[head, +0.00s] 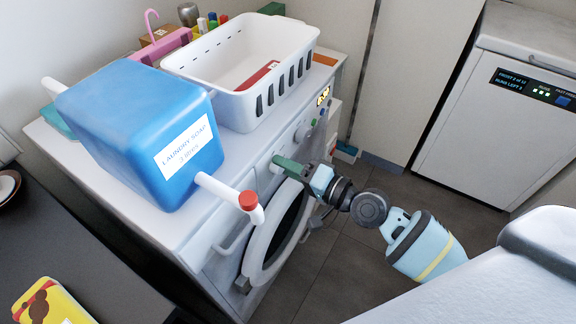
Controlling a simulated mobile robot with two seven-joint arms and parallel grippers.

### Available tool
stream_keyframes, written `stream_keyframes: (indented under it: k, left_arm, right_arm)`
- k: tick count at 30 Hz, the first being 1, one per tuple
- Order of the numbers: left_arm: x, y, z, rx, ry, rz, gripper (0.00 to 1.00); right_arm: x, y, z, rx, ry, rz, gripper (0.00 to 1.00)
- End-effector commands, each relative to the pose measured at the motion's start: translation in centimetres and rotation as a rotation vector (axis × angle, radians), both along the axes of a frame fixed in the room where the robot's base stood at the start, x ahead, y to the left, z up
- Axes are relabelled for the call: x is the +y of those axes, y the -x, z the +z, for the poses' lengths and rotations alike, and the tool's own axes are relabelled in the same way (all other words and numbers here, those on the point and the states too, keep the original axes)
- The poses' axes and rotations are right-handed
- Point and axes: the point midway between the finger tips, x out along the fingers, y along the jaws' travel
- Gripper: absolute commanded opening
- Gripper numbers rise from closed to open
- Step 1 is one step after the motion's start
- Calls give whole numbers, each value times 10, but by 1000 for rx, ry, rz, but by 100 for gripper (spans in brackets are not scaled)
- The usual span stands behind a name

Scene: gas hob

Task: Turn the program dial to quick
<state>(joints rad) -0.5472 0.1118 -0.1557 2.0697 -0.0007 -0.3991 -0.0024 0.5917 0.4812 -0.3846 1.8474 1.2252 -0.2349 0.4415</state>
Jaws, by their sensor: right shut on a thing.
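The white washing machine (190,262) stands against the wall, with its control panel along the top of its front. My right gripper (279,166) reaches the panel from the right and is shut on a pale knob there, which looks like the program dial. The fingers hide most of this dial, so its pointer and the word quick cannot be read. A second round knob (302,132) sits further right on the panel, apart from the gripper. My left gripper is not in view.
A blue laundry soap container (130,125) stands on top, its red-capped spout (248,200) jutting out left of my gripper. A white basket (205,72) stands behind. The round door (262,250) is below the panel. Floor in front is clear.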

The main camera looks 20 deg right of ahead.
Motion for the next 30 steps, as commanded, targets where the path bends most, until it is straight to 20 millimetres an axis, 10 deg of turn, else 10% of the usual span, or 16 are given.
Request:
stream_keyframes:
  k: [19, 20, 24, 30]
  left_arm:
    - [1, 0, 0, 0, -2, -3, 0]
    - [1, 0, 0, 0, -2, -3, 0]
    - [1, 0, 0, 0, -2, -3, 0]
    - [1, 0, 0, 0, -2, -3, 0]
  right_arm:
    - [0, 0, -1, 30, -36, -1, 14]
    - [0, 0, -1, 30, -36, -1, 41]
    - [0, 0, -1, 30, -36, -1, 59]
    - [0, 0, 0, 29, -36, 0, 59]
